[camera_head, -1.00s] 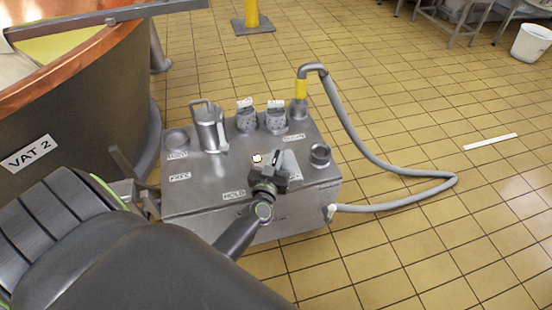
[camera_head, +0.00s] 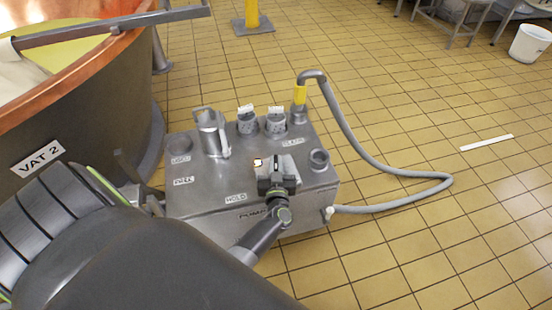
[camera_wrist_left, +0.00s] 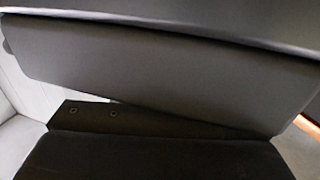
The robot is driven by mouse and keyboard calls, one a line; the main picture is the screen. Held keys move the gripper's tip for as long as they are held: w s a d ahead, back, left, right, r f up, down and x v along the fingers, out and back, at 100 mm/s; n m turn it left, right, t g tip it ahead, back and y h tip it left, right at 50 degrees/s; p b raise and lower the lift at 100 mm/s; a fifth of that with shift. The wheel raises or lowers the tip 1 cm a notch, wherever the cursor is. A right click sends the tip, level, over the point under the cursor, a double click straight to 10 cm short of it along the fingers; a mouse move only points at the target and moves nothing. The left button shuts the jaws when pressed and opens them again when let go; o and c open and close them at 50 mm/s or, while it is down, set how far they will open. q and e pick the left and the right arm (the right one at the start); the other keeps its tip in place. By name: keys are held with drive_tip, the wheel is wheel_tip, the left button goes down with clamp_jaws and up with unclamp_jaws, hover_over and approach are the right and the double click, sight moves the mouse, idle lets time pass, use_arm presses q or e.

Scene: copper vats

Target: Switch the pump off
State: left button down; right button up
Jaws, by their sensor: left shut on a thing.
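The pump unit is a grey metal box (camera_head: 205,199) on the tiled floor, with the word PUMP on its front face. A small lit lamp (camera_head: 258,162) shows on its top. My left gripper (camera_head: 278,168) is at the front right of the top, just right of the lamp, and is shut on the pump switch. The switch is almost wholly hidden by the gripper, so its position cannot be read. My right gripper is not in view.
A metal jug (camera_head: 211,133), two speckled cups (camera_head: 247,122) and an empty ring holder (camera_head: 319,159) are on the box top. A grey hose (camera_head: 385,165) loops out to the right. The copper vat (camera_head: 85,115) stands close on the left. The floor on the right is mostly clear.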

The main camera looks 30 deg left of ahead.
use_arm(q)
drive_tip(key=shift+w+n+g+y+p, duration=0.1)
drive_tip(key=shift+n+g+y+p, duration=0.35)
drive_tip(key=shift+n+g+y, duration=1.15)
drive_tip(key=shift+g+y, duration=0.2)
drive_tip(key=shift+n+g+y, duration=0.4)
drive_tip(key=shift+g, duration=0.1)
drive_tip(key=shift+f+n+g+b, duration=0.1)
drive_tip(key=shift+n+g+b, duration=0.2)
drive_tip(key=shift+g+b, duration=0.15)
drive_tip(key=n+g+y+b, duration=0.1)
drive_tip(key=g, duration=0.1)
drive_tip(key=n+g+y+b, duration=0.1)
drive_tip(key=n+g+b, duration=0.1)
drive_tip(key=g, duration=0.1)
drive_tip(key=shift+n+y, duration=0.3)
drive_tip(key=shift+n+g+b, duration=0.4)
drive_tip(key=shift+g, duration=0.25)
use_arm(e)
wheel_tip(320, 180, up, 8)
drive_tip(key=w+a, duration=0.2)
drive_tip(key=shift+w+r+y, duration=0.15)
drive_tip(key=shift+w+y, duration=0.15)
